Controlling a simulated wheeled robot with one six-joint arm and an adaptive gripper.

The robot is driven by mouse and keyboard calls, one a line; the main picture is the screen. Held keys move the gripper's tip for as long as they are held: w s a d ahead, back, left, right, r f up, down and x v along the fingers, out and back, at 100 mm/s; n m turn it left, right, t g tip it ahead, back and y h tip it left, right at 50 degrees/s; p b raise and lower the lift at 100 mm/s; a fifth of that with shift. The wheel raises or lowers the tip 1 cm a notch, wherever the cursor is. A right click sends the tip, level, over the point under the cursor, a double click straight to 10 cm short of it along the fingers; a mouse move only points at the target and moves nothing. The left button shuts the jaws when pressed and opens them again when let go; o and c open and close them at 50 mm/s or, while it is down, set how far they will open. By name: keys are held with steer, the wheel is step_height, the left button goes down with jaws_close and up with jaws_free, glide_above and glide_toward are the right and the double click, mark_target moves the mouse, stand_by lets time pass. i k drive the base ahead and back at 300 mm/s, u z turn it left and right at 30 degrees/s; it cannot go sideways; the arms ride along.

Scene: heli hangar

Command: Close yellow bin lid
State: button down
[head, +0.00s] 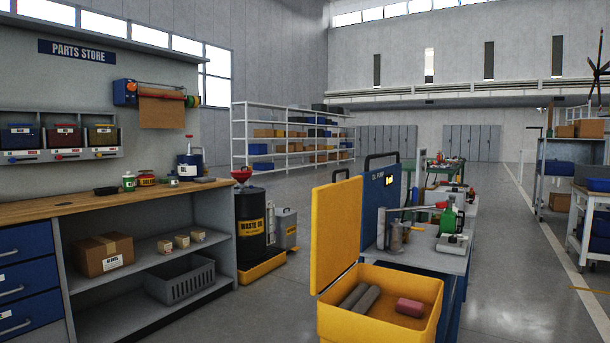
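The yellow bin (377,325) stands at the bottom centre-right of the head view, its lower part cut off by the picture edge. Its yellow lid (336,234) is open and stands upright on the left side of the bin. Inside the bin lie two grey rolls (358,299) and a reddish block (409,307). My gripper is not in view.
A wooden-topped workbench (110,202) with shelves stands at the left. A grey worktable (447,260) with a blue panel (377,212) and tools stands just behind the bin. A black waste oil drum (251,223) sits behind left. Open floor (520,270) lies to the right.

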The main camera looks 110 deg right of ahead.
mark_target(337, 210)
steer(key=z, duration=2.8)
steer(key=i, duration=3.3)
steer(key=z, duration=3.8)
steer(key=i, duration=0.15)
steer(key=u, duration=0.6)
